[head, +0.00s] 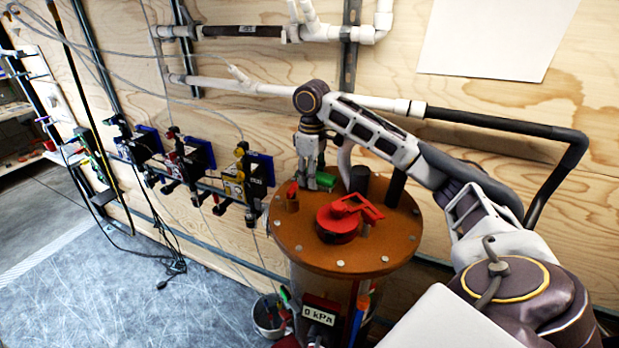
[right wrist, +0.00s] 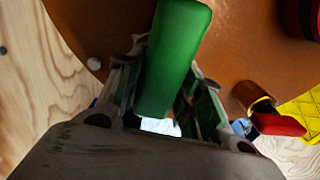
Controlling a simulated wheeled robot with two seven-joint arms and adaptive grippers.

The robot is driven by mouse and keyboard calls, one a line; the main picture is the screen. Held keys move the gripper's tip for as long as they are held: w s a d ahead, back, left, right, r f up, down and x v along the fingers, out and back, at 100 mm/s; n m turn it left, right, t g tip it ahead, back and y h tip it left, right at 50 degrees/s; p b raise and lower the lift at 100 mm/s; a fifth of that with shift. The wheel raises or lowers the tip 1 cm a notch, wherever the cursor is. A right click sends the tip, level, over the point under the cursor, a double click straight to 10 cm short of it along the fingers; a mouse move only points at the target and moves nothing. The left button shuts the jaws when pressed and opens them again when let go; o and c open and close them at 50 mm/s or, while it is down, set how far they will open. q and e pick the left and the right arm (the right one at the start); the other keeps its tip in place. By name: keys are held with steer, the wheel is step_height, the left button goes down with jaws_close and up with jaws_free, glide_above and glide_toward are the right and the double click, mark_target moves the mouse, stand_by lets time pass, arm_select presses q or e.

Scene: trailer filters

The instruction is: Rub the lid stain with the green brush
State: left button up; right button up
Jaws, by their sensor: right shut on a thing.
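The round brown-orange lid (head: 298,242) tops a drum-shaped vessel in front of the wooden wall. My right gripper (head: 309,178) points down over the lid's back left part. It is shut on the green brush (head: 327,179). The right wrist view shows the brush's green block (right wrist: 172,60) lying between the fingers, with the lid (right wrist: 110,22) beneath it. I cannot tell if the brush touches the lid. The stain does not show clearly in either view; the gripper and brush may hide it. My left gripper is not in view.
A red valve cap (head: 338,222) stands on the lid's middle, with a small red-orange fitting (head: 292,198) at its left and dark pipe stubs (head: 360,179) behind. A pressure display (head: 319,313) hangs on the vessel's front. Wall pipes (head: 250,87) run close behind my right arm.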

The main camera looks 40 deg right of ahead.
mark_target(309, 191)
steer(key=shift+w+d+f, duration=0.1)
steer(key=shift+d, duration=0.1)
stand_by(0.3)
steer(key=shift+w+d, duration=0.4)
steer(key=shift+d, duration=0.4)
steer(key=shift+w+d, duration=0.4)
steer(key=shift+d, duration=0.4)
steer(key=shift+s+d, duration=0.1)
steer(key=shift+s, duration=0.1)
steer(key=shift+s+a+f, duration=0.1)
steer(key=shift+s+a, duration=0.35)
steer(key=shift+a, duration=0.4)
steer(key=shift+s+a, duration=0.45)
steer(key=shift+a, duration=0.4)
steer(key=shift+a, duration=0.15)
steer(key=shift+s+a, duration=0.4)
steer(key=shift+a, duration=0.35)
steer(key=shift+s+a, duration=0.4)
steer(key=shift+a, duration=0.3)
steer(key=shift+w+d+r, duration=0.1)
steer(key=shift+d+r, duration=0.05)
steer(key=shift+r, duration=0.05)
